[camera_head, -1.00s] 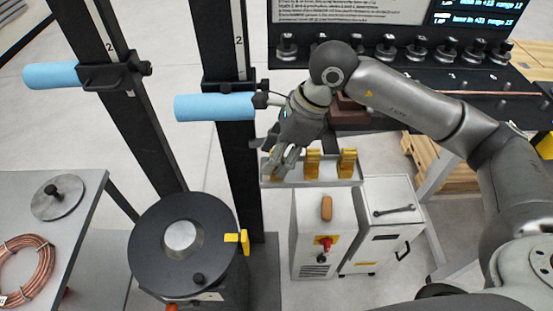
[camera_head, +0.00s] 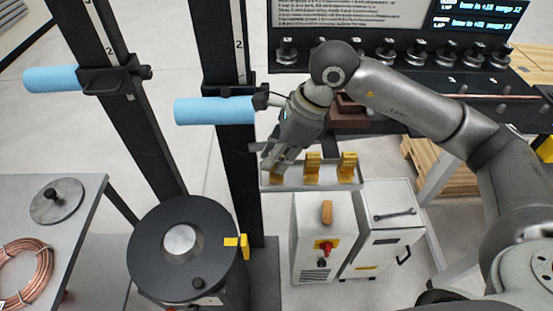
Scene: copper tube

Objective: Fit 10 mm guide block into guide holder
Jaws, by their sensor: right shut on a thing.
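Several yellow guide blocks stand in a row on a small grey tray (camera_head: 335,185). The middle block (camera_head: 312,168) and the right block (camera_head: 347,168) show clearly. My right gripper (camera_head: 270,167) is at the tray's left end, pointing down, shut on the leftmost guide block (camera_head: 276,178), which it partly hides. I cannot tell whether that block is still touching the tray. A yellow part (camera_head: 244,246), possibly at the guide holder, sticks out at the right edge of the round black turntable (camera_head: 183,245). My left gripper is not in view.
Two black columns carry light blue rollers (camera_head: 215,110) left of my right gripper. A grey cabinet (camera_head: 323,235) with a red switch stands below the tray. A table with a copper coil (camera_head: 25,273) is at the lower left.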

